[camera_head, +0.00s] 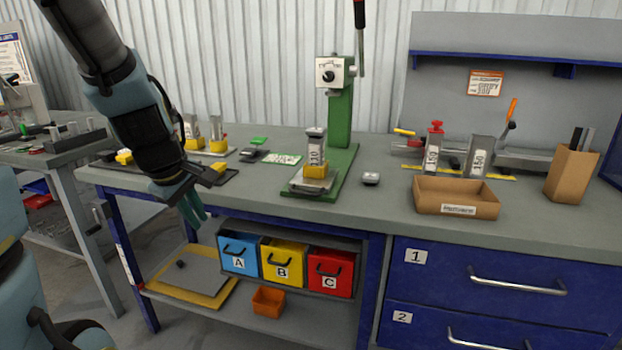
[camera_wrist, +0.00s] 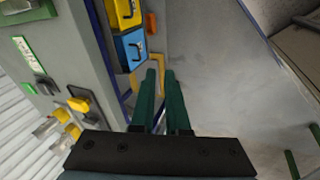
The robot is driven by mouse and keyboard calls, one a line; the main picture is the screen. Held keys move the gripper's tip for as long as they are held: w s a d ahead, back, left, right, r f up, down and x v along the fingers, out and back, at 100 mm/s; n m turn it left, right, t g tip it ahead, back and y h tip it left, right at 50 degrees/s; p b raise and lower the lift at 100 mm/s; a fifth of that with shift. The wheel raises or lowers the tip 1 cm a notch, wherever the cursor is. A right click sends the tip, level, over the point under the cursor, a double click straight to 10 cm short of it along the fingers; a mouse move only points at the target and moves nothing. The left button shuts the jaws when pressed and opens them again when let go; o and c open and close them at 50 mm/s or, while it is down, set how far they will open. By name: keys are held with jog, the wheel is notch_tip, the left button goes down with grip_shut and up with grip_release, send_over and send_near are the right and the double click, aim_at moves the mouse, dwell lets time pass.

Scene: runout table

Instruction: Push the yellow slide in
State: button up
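Several yellow parts are on the workbench, and I cannot tell for sure which is the slide. Another yellow block (camera_head: 125,157) is at the rail's left part, with my arm covering the middle. My gripper (camera_head: 196,212) points down in front of the bench edge, below and left of the right-hand block, touching nothing. Its fingers (camera_wrist: 160,80) show a narrow empty gap.
A green press (camera_head: 341,115) stands mid-bench with a yellow-based block (camera_head: 318,172) under it. Bins A, B and C (camera_head: 283,264) sit below the bench top. A cardboard tray (camera_head: 456,200) is on the right. The space before the bench is free.

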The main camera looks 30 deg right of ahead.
jog(key=d+n, duration=0.3)
jog(key=d, duration=0.1)
jog(key=w+d+r+n+t+h, duration=0.1)
jog(key=d+n, duration=0.2)
jog(key=w+d+r+n+h+b, duration=0.1)
jog(key=d+n, duration=0.2)
jog(key=d, duration=0.1)
jog(key=shift+w+d+r+t, duration=0.15)
jog(key=shift+d+r+t, duration=0.1)
jog(key=shift+d+t, duration=0.15)
grip_shut()
jog(key=n+t+h, duration=0.1)
jog(key=n+h, duration=0.1)
jog(key=n, duration=0.9)
send_near(314, 178)
jog(key=f, duration=0.4)
jog(key=shift+d+f+b, duration=0.15)
jog(key=shift+d+b, duration=0.15)
jog(key=shift+w+d+r+p, duration=0.25)
jog(key=shift+w+d+p, duration=0.55)
jog(key=shift+w, duration=0.1)
jog(key=shift+w+d+f, duration=0.2)
jog(key=shift+w+d, duration=0.25)
jog(key=shift+w, duration=0.1)
